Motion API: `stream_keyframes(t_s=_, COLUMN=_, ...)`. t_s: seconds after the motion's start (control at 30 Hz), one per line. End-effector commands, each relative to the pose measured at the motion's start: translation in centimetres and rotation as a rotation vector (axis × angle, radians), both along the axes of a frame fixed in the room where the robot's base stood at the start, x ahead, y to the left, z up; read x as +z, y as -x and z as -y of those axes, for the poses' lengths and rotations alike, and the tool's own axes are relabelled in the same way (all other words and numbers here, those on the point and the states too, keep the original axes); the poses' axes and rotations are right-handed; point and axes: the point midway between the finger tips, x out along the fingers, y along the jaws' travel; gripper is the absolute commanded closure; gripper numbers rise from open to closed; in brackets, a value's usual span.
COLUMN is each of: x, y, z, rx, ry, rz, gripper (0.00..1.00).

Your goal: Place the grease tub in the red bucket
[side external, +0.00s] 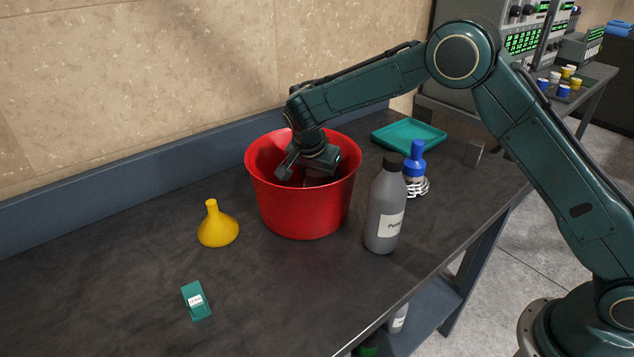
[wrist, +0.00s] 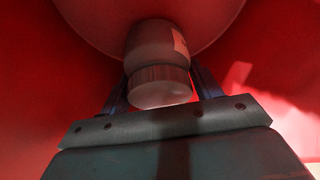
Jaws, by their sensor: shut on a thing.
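The red bucket (side external: 305,208) stands on the dark bench near the back wall. My gripper (side external: 305,170) is down inside the bucket's mouth, its fingers partly hidden by the rim. In the wrist view, my gripper (wrist: 160,95) is shut on the grease tub (wrist: 155,45), a grey tub with a ribbed lid and a pale label. The tub is inside the bucket, with red wall (wrist: 50,80) around it. Its far end is close to the bucket floor; I cannot tell if they touch. In the side view the tub is mostly hidden by the gripper and rim.
A yellow funnel (side external: 217,225) stands left of the bucket, and a small teal box (side external: 196,301) lies in front. The front left bench is mostly clear.

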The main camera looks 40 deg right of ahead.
Motion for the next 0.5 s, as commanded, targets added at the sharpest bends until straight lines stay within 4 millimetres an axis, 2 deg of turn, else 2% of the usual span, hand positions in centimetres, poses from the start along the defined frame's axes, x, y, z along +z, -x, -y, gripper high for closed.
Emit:
stream_keyframes(t_s=0.47, x=-0.63, y=-0.04, z=0.0, rx=0.0, ry=-0.001, rz=0.002, gripper=0.69)
stream_keyframes(t_s=0.5, x=-0.75, y=-0.01, z=0.0, rx=0.0, ry=0.0, rz=0.001, gripper=0.35)
